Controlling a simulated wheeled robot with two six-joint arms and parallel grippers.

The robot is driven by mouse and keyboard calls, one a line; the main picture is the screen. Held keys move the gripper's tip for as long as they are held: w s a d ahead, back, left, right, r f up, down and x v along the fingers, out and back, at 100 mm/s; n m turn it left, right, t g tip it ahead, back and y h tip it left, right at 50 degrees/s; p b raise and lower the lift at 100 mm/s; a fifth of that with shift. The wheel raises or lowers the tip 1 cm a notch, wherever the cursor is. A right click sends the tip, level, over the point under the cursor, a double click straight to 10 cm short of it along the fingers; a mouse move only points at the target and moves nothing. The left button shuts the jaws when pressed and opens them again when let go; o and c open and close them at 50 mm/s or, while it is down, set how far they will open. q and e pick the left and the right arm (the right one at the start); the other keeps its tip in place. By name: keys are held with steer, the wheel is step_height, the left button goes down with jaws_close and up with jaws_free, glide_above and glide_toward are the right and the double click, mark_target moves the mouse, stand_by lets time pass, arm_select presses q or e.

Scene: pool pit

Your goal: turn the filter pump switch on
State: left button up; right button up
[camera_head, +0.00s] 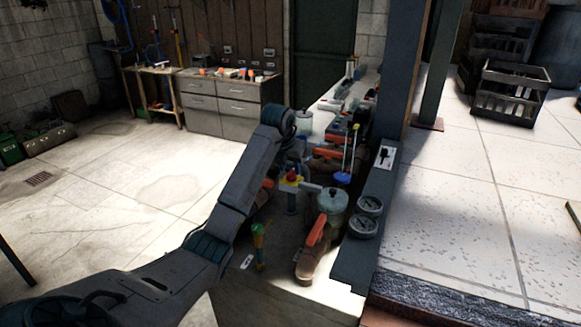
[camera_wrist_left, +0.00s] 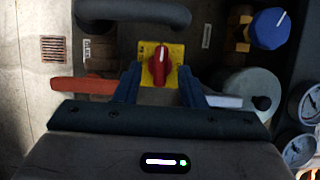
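The filter pump switch appears to be the red rotary knob on a yellow plate (camera_wrist_left: 160,58); its grip stands roughly upright in the left wrist view, with a pale mark near its top. The red and yellow switch also shows in the head view (camera_head: 291,178), just below the end of my left arm. My left gripper (camera_wrist_left: 160,75) is open, with one blue finger on each side of the knob and a gap visible on both sides. I cannot tell how deep the fingertips reach. My right gripper is not in view.
Near the switch are an orange-red lever handle (camera_head: 317,230), a grey-green round canister (camera_head: 332,201), two gauges (camera_head: 366,216), a blue knob (camera_wrist_left: 270,28) and a dark curved pipe (camera_wrist_left: 130,12). A black lever switch on a white plate (camera_head: 385,157) is right. Open floor (camera_head: 130,180) lies left.

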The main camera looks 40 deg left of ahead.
arm_select(q)
steer(key=shift+x, duration=0.9)
steer(key=shift+c, duration=0.5)
jaws_close()
